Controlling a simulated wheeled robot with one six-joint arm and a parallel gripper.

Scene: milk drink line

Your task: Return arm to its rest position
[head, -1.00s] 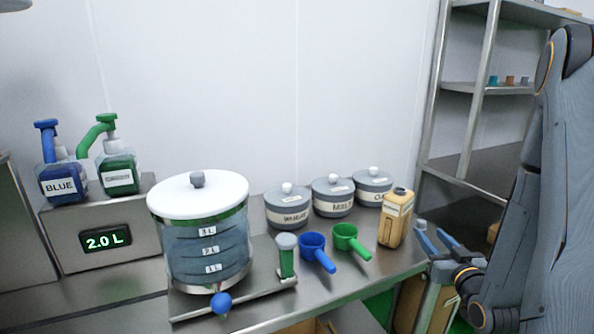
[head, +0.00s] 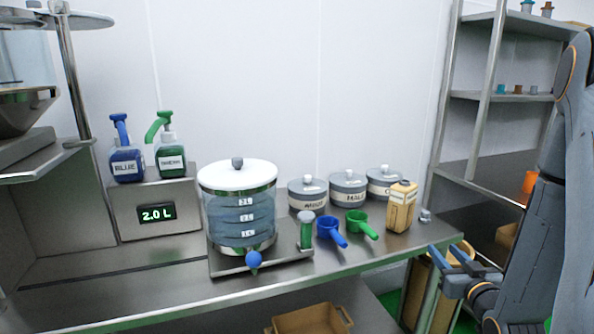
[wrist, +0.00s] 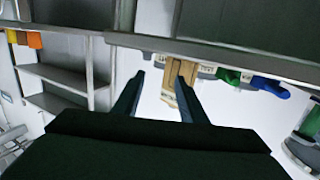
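My gripper (head: 449,252) is in the lower right of the head view, near the right end of the steel counter. Its two blue fingers stand apart with nothing between them. In the wrist view the gripper (wrist: 160,77) also shows as two spread dark fingers. The arm is folded along the right edge of the head view. A tan bottle (head: 401,206) stands on the counter, apart from the gripper. It appears upside down beyond the fingers in the wrist view (wrist: 187,102).
The counter (head: 300,270) holds a clear lidded tank (head: 238,222), blue and green scoops (head: 331,232), several grey canisters (head: 348,188) and two pump bottles on a box with a 2.0 L display (head: 155,212). A metal shelf rack (head: 485,130) stands behind my arm. A brown crate (head: 313,320) sits below.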

